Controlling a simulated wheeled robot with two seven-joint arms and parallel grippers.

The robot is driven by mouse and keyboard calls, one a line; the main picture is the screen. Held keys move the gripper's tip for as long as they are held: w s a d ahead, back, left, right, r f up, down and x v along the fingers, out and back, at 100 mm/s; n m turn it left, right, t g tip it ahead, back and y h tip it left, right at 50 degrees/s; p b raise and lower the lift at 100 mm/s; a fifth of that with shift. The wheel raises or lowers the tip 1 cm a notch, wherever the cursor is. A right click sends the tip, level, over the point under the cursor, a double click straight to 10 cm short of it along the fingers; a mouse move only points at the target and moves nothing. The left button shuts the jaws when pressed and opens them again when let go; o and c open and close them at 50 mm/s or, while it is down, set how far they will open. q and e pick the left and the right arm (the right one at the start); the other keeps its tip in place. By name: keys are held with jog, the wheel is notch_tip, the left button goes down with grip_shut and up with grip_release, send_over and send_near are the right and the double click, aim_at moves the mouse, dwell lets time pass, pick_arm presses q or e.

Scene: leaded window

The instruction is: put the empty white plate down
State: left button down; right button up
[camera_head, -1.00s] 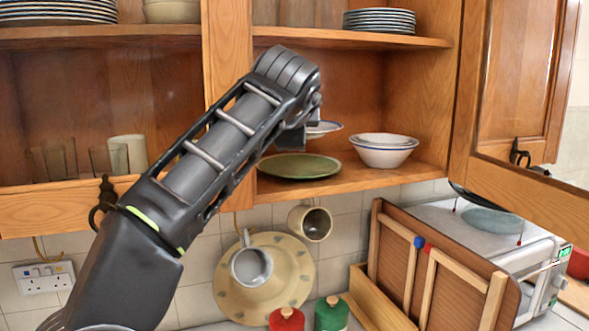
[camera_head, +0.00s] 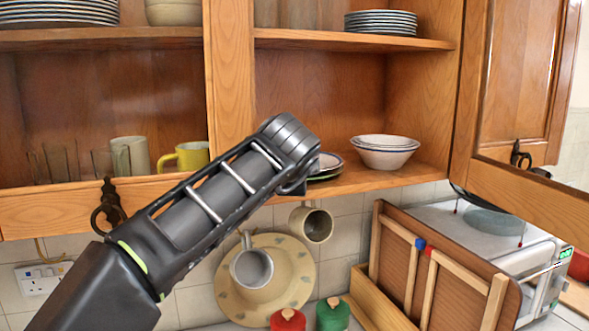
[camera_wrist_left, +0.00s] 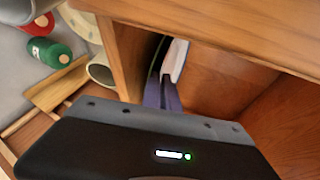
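The white plate (camera_head: 330,161) with a blue rim is low over the green plate (camera_head: 326,177) on the cupboard's lower shelf. Only its right part shows past my arm, with little or no gap above the green plate; I cannot tell whether they touch. In the left wrist view the white plate (camera_wrist_left: 176,60) is seen edge-on at my left gripper's fingertips (camera_wrist_left: 163,90), which look close together on its rim. In the head view the left fingers are hidden behind my wrist. My right gripper is in neither view.
White bowls (camera_head: 384,152) stand on the shelf just right of the plates. The upper shelf (camera_head: 350,39) is overhead, and the open cupboard door (camera_head: 510,90) is at the right.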

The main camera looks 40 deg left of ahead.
pick_arm(q)
jog(key=c, duration=1.6)
grip_release()
jog(key=shift+c, duration=0.2)
jog(key=b+v, duration=0.2)
jog(key=v, duration=1)
jog(key=shift+b, duration=0.35)
